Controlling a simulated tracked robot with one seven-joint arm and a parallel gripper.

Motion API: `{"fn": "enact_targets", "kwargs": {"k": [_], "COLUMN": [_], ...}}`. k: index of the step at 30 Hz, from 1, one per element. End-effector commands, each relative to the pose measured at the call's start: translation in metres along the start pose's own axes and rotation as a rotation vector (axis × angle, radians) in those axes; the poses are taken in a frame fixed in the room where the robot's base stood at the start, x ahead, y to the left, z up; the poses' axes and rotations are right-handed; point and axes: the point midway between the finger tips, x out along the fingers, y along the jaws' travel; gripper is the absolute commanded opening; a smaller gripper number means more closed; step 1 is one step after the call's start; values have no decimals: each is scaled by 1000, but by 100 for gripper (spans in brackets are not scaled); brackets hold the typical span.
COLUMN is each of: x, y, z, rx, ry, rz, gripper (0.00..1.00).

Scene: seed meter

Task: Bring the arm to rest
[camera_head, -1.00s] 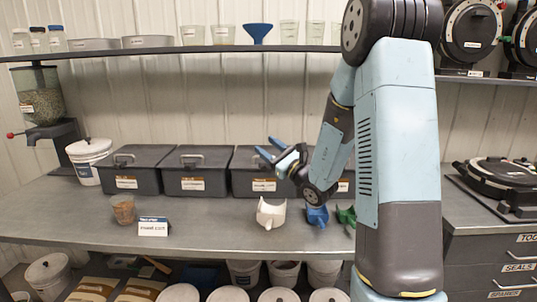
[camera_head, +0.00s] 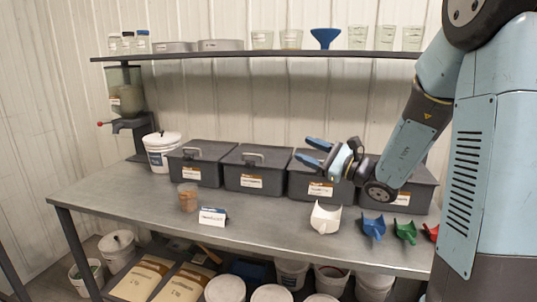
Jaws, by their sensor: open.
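My gripper (camera_head: 312,153) is at the end of my bent arm, in the air in front of the dark lidded bins at the back of the bench. Its two blue fingers point left and stand apart with nothing between them. A white scoop (camera_head: 326,217) sits on the bench below the gripper, apart from it. A blue scoop (camera_head: 373,227), a green scoop (camera_head: 405,231) and a red scoop (camera_head: 431,232) stand to its right. My arm partly hides the rightmost bin.
The metal bench (camera_head: 120,195) also holds a brown-filled cup (camera_head: 188,197), a small sign (camera_head: 212,216), a white bucket (camera_head: 162,152) and several dark bins (camera_head: 255,181). A seed dispenser (camera_head: 125,97) stands at the left. A shelf (camera_head: 250,55) with beakers runs above. Buckets and sacks fill the floor below.

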Motion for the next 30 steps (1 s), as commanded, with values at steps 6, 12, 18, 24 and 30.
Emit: {"fn": "enact_targets", "kwargs": {"k": [6,12,18,24,30], "x": [-4,-33,-78,-129,-177], "y": [71,126,160,170,156], "z": [55,84,97,103,110], "rx": [-177,-379,-623,-899,-1203], "ry": [20,76,158,268,399], "rz": [367,677,956,1195,1393], "gripper": [53,53,53,53,53]}}
